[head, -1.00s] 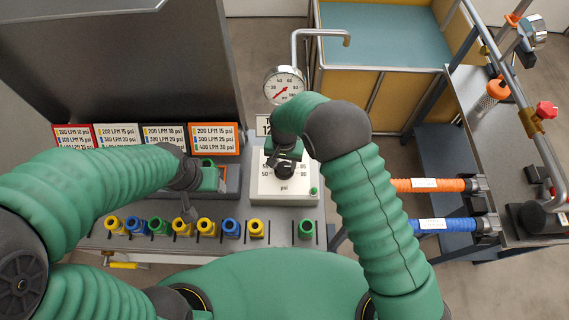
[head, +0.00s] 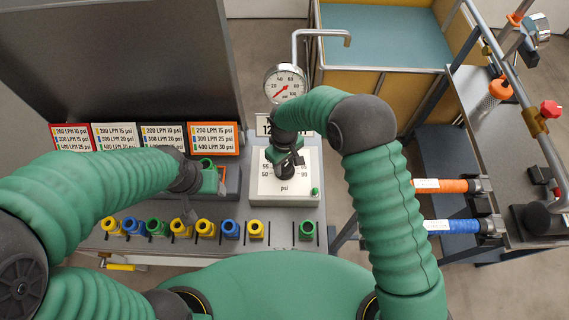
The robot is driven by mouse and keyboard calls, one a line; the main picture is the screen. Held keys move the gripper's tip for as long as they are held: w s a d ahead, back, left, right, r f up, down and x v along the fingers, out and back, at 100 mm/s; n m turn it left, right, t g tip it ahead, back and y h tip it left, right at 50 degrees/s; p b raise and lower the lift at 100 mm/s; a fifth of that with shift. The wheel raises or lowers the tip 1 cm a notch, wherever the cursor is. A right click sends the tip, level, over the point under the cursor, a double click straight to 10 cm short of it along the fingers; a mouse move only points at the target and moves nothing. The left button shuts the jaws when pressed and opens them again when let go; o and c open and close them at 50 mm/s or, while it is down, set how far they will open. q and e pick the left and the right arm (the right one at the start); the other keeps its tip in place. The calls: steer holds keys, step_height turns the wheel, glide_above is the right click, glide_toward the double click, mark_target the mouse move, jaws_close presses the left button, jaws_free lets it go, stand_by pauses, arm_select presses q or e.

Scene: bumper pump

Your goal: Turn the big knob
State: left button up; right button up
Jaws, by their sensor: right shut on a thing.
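The big knob (head: 284,170) is dark and sits on a white dial plate (head: 300,186) marked with numbers and "psi". My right gripper (head: 285,160) comes down on it from above and is shut on it, hiding most of the knob and part of the scale. My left gripper (head: 190,205) hangs over the panel to the left of the dial box. Whether its fingers are open or shut cannot be made out.
A round pressure gauge (head: 285,84) on a pipe stands behind the dial. Coloured label cards (head: 213,138) stand at the back left. Several yellow, blue and green fittings (head: 206,228) line the panel's front. Orange (head: 440,186) and blue (head: 450,226) hoses lie at the right.

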mark_target(284, 166)
steer(key=shift+w+n, duration=0.1)
steer(key=shift+n, duration=1.1)
steer(key=o, duration=1.3)
steer(key=shift+o, duration=0.2)
step_height(284, 166, up, 17)
steer(key=b, duration=0.2)
steer(key=shift+f, duration=0.1)
